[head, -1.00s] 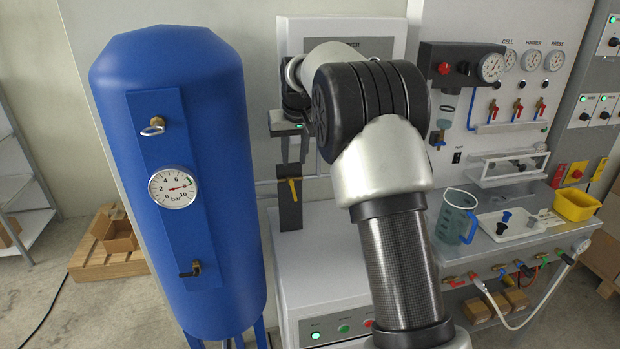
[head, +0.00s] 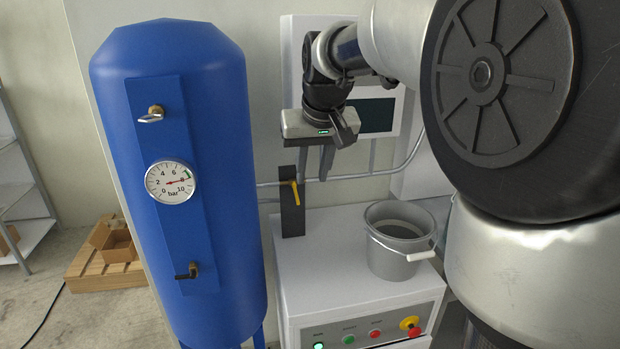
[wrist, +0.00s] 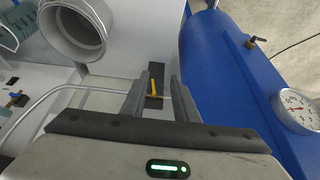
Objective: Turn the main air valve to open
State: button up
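The main air valve has a yellow lever (head: 295,192) on a dark upright plate (head: 291,222), right of the blue tank. The lever points mostly downward, across the horizontal pipe behind it. My gripper (head: 315,177) is just above and to the right of the lever in the head view, fingers pointing down. In the wrist view my gripper (wrist: 160,78) is open and empty. The yellow lever (wrist: 154,88) shows in the gap between the fingers, apparently beyond them. I see no contact with it.
The blue tank (head: 180,80) with a pressure gauge (head: 171,182) stands close on the left. A grey bucket (head: 395,262) sits on the white cabinet (head: 320,283) to the right. Control buttons and a red emergency stop (head: 414,331) are on the cabinet front.

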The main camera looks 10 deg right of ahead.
jog(key=shift+s, duration=0.4)
